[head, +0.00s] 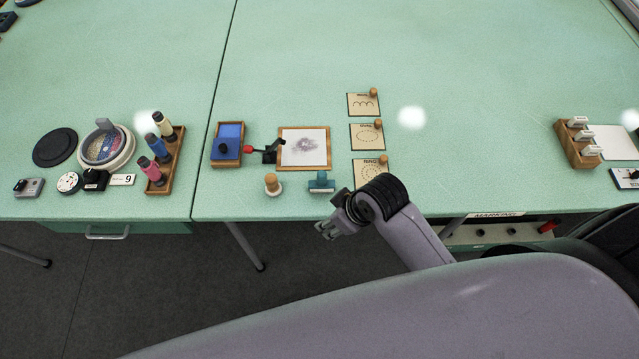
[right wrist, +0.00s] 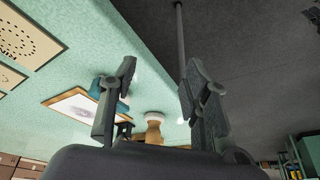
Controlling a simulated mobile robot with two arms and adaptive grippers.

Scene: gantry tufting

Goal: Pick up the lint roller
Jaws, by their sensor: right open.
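A small teal T-shaped tool (head: 321,183), which looks like the lint roller, lies near the table's front edge, right of a wooden-knobbed piece with a pale base (head: 272,184). My right gripper (head: 331,228) is open and empty, just off the front edge, below the teal tool in the picture and apart from it. In the right wrist view, the teal tool (right wrist: 95,88) is partly hidden behind the left finger of my right gripper (right wrist: 158,66). The wooden knob (right wrist: 153,128) shows low between the fingers. My left gripper is out of view.
A framed white board with a grey smudge (head: 304,147) lies behind the teal tool. A blue pad in a wooden tray (head: 228,145) is at left. The table's right middle is clear.

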